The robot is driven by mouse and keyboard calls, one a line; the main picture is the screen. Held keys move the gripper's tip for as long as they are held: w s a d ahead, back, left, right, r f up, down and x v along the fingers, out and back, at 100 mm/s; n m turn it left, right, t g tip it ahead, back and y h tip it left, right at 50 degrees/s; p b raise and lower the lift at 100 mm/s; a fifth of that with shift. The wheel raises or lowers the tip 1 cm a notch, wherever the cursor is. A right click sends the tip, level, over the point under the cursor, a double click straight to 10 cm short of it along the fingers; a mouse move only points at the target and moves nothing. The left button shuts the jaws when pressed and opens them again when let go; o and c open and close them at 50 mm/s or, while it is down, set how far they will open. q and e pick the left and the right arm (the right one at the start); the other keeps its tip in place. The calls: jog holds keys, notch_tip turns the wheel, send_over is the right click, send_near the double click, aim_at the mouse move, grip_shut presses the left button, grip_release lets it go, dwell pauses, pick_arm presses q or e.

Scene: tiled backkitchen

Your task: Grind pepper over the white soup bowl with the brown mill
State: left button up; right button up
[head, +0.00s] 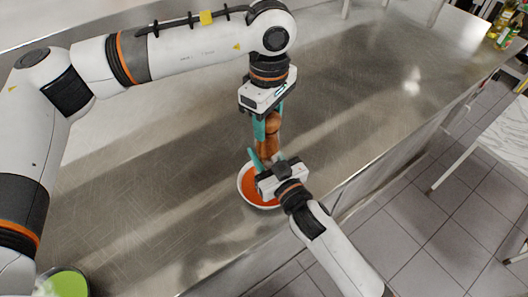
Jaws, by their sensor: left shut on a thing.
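The white soup bowl (242,188) with orange-red soup stands on the steel counter near its front edge. The brown mill (267,147) is upright above the bowl's far side. My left gripper (268,127) points down and is shut on the mill's upper part. My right gripper (267,159) comes in from the lower right, over the bowl, with its teal fingers at the mill's lower end. Its body hides part of the bowl and the mill's bottom, so I cannot tell whether it grips the mill.
The steel counter (150,180) is mostly clear. A bright green round thing (66,284) sits at the lower left corner. Bottles (502,22) stand at the far upper right. A white table (500,135) is on the right, across the tiled floor (410,215).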

pick_arm(q)
jog(key=o, duration=0.9)
jog(key=shift+r, duration=0.1)
jog(key=shift+r, duration=3.45)
jog(key=n, duration=0.8)
